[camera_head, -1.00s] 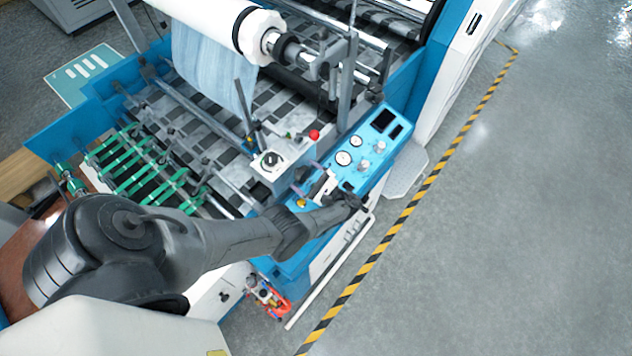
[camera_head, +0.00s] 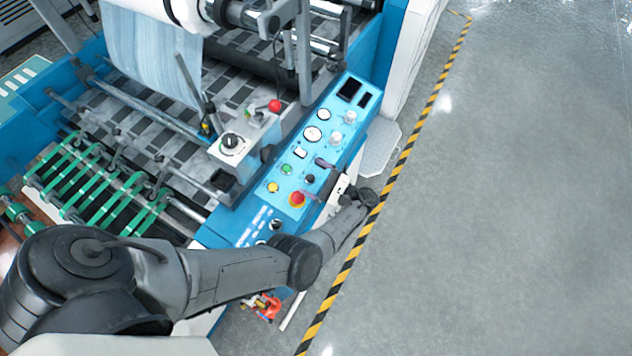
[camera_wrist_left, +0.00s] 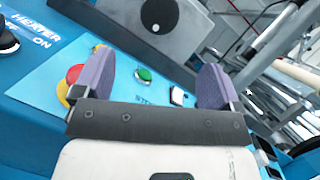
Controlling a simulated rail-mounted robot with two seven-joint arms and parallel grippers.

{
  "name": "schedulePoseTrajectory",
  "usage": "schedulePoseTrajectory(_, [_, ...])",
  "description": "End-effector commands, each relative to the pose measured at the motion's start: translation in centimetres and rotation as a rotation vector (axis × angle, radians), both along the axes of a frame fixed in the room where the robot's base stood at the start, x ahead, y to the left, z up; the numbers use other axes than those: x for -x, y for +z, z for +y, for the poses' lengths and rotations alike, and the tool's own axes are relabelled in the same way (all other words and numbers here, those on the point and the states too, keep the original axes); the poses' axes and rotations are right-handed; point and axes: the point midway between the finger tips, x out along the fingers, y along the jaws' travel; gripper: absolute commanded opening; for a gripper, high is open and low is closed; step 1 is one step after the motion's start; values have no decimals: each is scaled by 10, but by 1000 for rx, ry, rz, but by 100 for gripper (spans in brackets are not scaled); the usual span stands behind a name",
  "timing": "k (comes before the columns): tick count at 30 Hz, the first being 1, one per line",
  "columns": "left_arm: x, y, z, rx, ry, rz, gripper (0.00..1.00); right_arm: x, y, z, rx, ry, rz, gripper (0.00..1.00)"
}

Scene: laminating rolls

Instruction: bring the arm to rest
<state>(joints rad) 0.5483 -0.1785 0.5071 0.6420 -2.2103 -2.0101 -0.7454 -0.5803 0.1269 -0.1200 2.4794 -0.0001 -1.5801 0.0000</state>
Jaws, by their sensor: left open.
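My left arm comes in from the left in the head view. Its gripper (camera_head: 314,180) is at the right edge of the blue control panel (camera_head: 240,222). In the left wrist view the purple fingers (camera_wrist_left: 155,82) are spread wide with nothing held between them. A green button (camera_wrist_left: 143,75) shows in the gap between them, and a red knob (camera_wrist_left: 73,75) with a yellow base is beside the left finger. Whether a finger touches the panel cannot be told. My right gripper is not in view.
Grey floor (camera_head: 520,200) beyond the yellow-black stripe (camera_head: 395,180) is clear.

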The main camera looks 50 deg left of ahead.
Motion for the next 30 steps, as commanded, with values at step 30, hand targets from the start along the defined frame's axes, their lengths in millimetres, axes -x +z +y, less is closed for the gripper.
schedulePoseTrajectory(30, [-3,17,-5,-1,0,0,90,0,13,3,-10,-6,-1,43])
